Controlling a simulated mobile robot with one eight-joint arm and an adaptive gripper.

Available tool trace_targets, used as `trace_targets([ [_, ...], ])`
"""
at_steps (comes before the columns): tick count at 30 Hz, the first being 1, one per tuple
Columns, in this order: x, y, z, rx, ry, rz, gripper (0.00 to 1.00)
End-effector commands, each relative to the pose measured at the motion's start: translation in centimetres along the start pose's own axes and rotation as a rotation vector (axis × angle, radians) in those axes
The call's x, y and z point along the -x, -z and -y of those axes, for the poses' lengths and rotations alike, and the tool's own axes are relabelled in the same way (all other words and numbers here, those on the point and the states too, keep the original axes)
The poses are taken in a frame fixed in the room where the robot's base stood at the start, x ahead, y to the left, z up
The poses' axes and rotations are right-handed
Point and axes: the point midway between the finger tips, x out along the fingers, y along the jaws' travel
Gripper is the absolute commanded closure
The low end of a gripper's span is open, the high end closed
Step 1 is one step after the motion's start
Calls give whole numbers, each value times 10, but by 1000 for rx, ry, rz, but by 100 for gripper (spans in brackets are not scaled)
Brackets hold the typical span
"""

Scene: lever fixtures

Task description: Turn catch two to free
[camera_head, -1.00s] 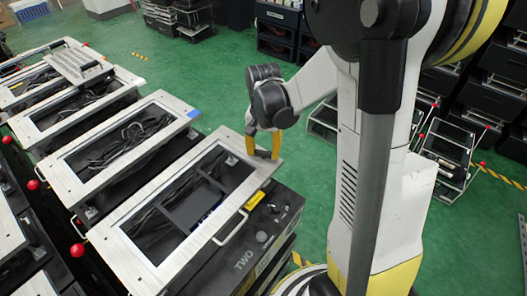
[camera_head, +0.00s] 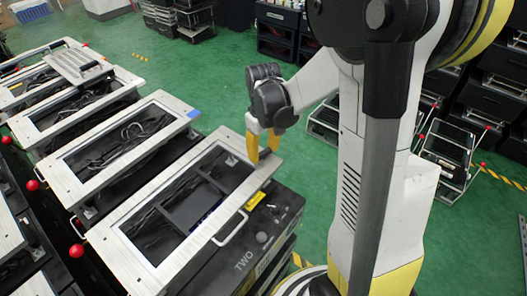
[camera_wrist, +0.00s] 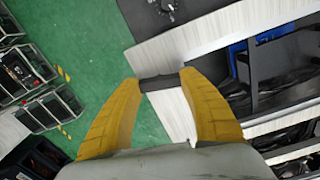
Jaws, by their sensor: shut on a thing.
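The unit marked TWO (camera_head: 245,262) is a dark box under a pale framed lid with a window (camera_head: 140,262). My gripper (camera_head: 262,156) is at the far right corner of this lid, with its yellow fingers pointing down. In the wrist view, my gripper (camera_wrist: 181,82) is shut on a short dark grey bar, the catch (camera_wrist: 160,83), at the edge of the pale frame. One finger is on each end of the bar. The fingers hide part of the catch in the head view, and its free or locked marking cannot be read.
A yellow label (camera_head: 255,200), a pale handle (camera_head: 230,228) and a dark knob (camera_head: 262,237) are near the front of unit two. Similar framed units (camera_head: 120,140) stand to the left, with red ball-ended levers (camera_head: 77,251). Green floor lies beyond the gripper.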

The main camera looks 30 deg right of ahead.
Motion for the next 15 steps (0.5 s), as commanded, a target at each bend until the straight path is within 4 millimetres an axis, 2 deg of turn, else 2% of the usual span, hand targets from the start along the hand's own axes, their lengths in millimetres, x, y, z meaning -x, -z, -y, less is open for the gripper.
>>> trace_targets([
  [6,-1,-1,0,128,1,1,81],
  [15,0,-1,0,213,1,1,81],
])
